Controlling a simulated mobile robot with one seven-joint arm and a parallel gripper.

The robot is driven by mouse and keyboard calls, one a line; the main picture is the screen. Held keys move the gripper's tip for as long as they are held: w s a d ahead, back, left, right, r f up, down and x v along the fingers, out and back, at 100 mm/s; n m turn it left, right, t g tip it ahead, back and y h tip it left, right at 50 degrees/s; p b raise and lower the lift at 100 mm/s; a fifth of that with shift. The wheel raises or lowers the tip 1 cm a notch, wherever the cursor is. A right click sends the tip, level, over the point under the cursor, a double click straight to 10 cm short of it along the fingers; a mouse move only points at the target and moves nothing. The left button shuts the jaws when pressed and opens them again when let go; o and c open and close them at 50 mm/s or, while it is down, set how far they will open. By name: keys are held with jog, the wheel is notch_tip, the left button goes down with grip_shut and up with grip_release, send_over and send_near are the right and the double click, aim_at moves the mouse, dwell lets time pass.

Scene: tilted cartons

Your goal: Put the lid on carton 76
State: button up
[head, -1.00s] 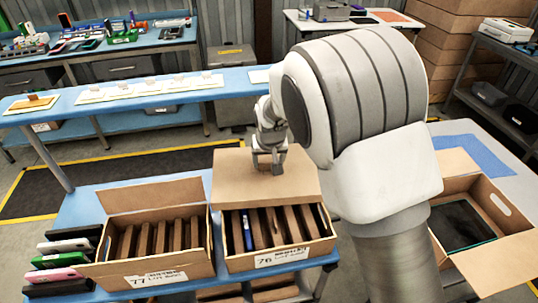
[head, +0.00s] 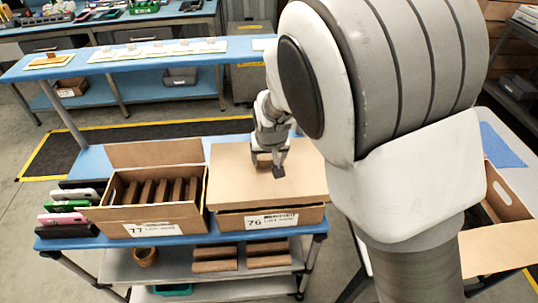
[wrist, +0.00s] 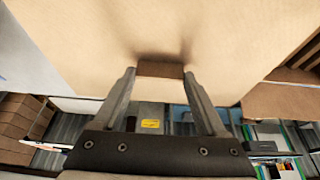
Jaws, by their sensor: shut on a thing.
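Carton 76 (head: 290,217) stands on the blue-topped cart, its number label facing the front. The flat brown lid (head: 245,185) lies over its top, covers the opening and hides the inside. I cannot tell whether the lid is fully seated. My gripper (head: 272,167) is above the lid, shut on the small brown handle block on its upper face. In the wrist view, the two fingers of my gripper (wrist: 159,75) stand either side of the handle block (wrist: 160,69), with the lid (wrist: 240,35) filling the upper part.
Open carton 77 (head: 118,213), holding several brown slabs, stands close to the left. A stack of coloured devices (head: 66,207) lies beyond it. A blue shelf (head: 215,62) runs behind. Another open carton (head: 490,255) is on the right.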

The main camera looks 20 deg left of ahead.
aim_at(269, 171)
jog(key=shift+f+b, duration=2.4)
jog(key=shift+f, duration=0.8)
jog(key=shift+f, duration=0.2)
jog(key=o, duration=1.1)
jog(key=shift+w+a+r+p+v, duration=0.3)
jog(key=shift+p+v, duration=0.9)
jog(key=shift+v, duration=2.8)
jog(key=shift+w+a+r+p+v, duration=0.1)
jog(key=shift+w+p+v, duration=0.7)
jog(key=shift+v, duration=3.15)
jog(key=shift+w+a+r+p+v, duration=0.2)
jog(key=shift+p+v, duration=1.35)
jog(key=shift+v, duration=2.45)
jog(key=shift+s, duration=0.15)
